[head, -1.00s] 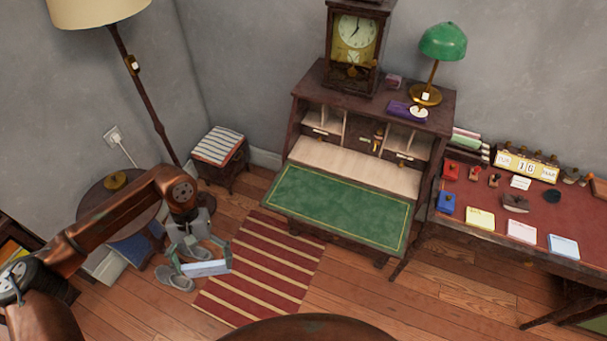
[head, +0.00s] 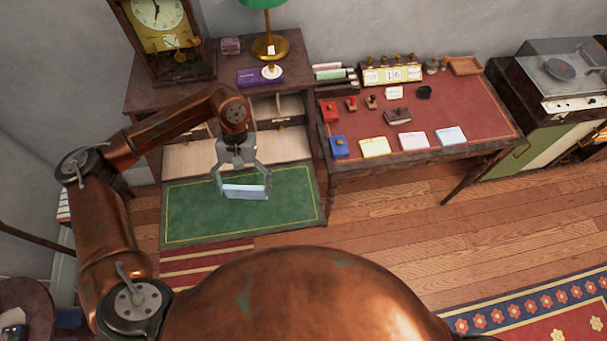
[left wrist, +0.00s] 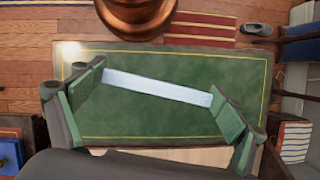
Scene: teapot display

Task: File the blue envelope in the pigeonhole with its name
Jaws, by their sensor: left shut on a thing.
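A pale blue envelope (head: 245,192) is held edge-on by its two ends in my left gripper (head: 242,186), above the green writing surface of the desk (head: 190,210). In the left wrist view the envelope (left wrist: 157,85) spans between the fingers (left wrist: 158,97) as a thin pale strip over the green top. The pigeonholes (head: 265,108) lie at the back of the desk, behind the gripper; my arm hides part of them. Their name labels are too small to read. My right gripper is not in view.
A clock (head: 160,30), a purple box (head: 260,77) and a green-shaded lamp (head: 270,45) stand on the desk's top, above the pigeonholes. A red-topped table (head: 450,110) with several pads and stamps stands to the right. The green surface around the gripper is clear.

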